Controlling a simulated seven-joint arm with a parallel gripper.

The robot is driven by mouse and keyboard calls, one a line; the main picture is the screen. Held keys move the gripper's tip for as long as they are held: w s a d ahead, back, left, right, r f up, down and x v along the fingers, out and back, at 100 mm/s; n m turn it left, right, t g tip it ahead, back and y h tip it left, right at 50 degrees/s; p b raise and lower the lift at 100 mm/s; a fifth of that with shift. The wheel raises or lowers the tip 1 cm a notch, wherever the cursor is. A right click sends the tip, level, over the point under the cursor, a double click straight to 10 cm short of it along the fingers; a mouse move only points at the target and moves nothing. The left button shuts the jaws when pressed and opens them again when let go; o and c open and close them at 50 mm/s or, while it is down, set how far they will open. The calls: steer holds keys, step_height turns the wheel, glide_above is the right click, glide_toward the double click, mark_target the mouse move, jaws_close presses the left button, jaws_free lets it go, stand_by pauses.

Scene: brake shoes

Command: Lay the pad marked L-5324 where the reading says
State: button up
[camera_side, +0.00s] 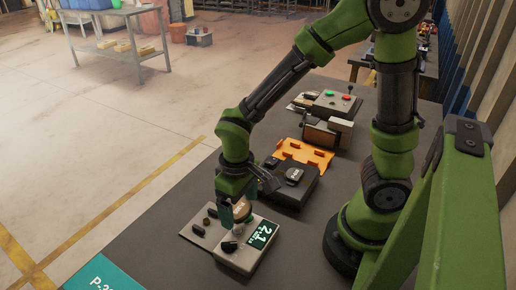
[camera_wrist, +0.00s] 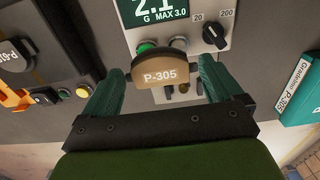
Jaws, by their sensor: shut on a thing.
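No marking L-5324 can be read in either view. In the side view my gripper (camera_side: 238,212) is low over a grey meter box (camera_side: 235,256), with the pad partly hidden between the fingers. I cannot tell whether the pad touches the box. The meter's display (camera_side: 262,234) shows 2.1; in the wrist view the display (camera_wrist: 160,8) reads 2.1, G, MAX 3.0.
A dark box (camera_side: 292,190) with a black labelled piece on it and an orange rack (camera_side: 318,156) stand behind the meter. Farther back are a brown-sided box (camera_side: 322,133) and a box with green and red buttons (camera_side: 335,107). Bare dark table (camera_side: 160,235) lies left of the meter.

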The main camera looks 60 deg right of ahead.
steer(key=s, duration=0.2)
steer(key=s+d, duration=0.2)
steer(key=s, duration=0.1)
steer(key=shift+s+r, duration=0.3)
steer(key=shift+s, duration=0.05)
steer(key=shift+d, duration=0.2)
steer(key=w+d, duration=0.3)
steer(key=d, duration=0.2)
steer(key=w+d+r, duration=0.1)
steer(key=w+d, duration=0.2)
steer(key=d, duration=0.2)
steer(key=w+d, duration=0.3)
steer(key=d, duration=0.2)
steer(key=shift+w+d+r, duration=0.25)
steer(key=shift+w+r, duration=0.05)
steer(key=shift+w, duration=0.1)
steer(key=d, duration=0.8)
steer(key=shift+w+r, duration=0.1)
steer(key=shift+w, duration=0.2)
steer(key=s+d, duration=0.2)
steer(key=d, duration=0.6)
steer(key=shift+w+d+f, duration=0.1)
steer(key=shift+d+f, duration=0.1)
steer(key=shift+f, duration=1.4)
steer(key=shift+w+d+f, duration=0.1)
steer(key=shift+d+f, duration=0.1)
steer(key=shift+f, duration=1.35)
steer(key=shift+f, duration=0.35)
